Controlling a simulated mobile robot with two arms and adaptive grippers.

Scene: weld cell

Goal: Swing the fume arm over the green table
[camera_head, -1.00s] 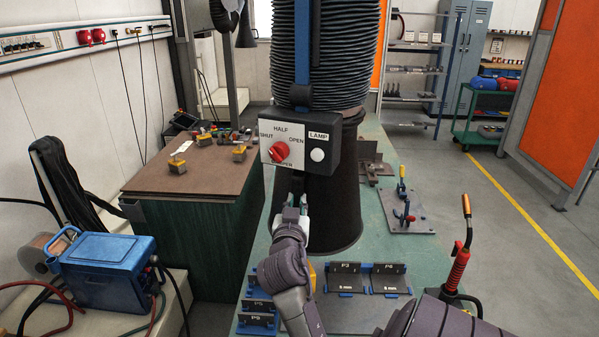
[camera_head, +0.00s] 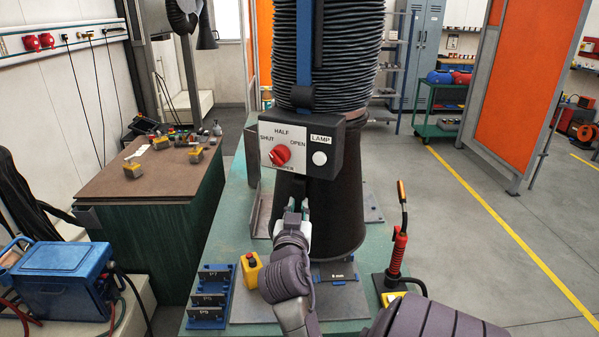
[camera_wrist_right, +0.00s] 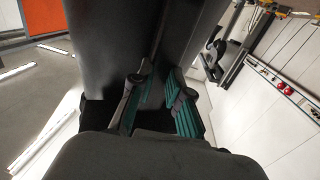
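The fume arm's dark hood (camera_head: 338,215) hangs under a ribbed black hose (camera_head: 345,60), in front of and over part of the green table (camera_head: 232,180). A control box (camera_head: 345,150) with a red knob and a LAMP button is on its front. My right gripper (camera_head: 304,206) is just below the box at the hood's front. In the right wrist view its green-padded fingers (camera_wrist_right: 158,103) stand a little apart against the dark hood, apparently around a dark handle, which is mostly hidden. My left gripper is not in view.
On the green table are a blue rack (camera_head: 211,297) of plates, a yellow button box (camera_head: 250,268) and a red-handled torch (camera_head: 398,250). A brown-topped bench (camera_head: 160,180) stands left, a blue welder (camera_head: 62,285) lower left. Open floor (camera_head: 500,260) lies right.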

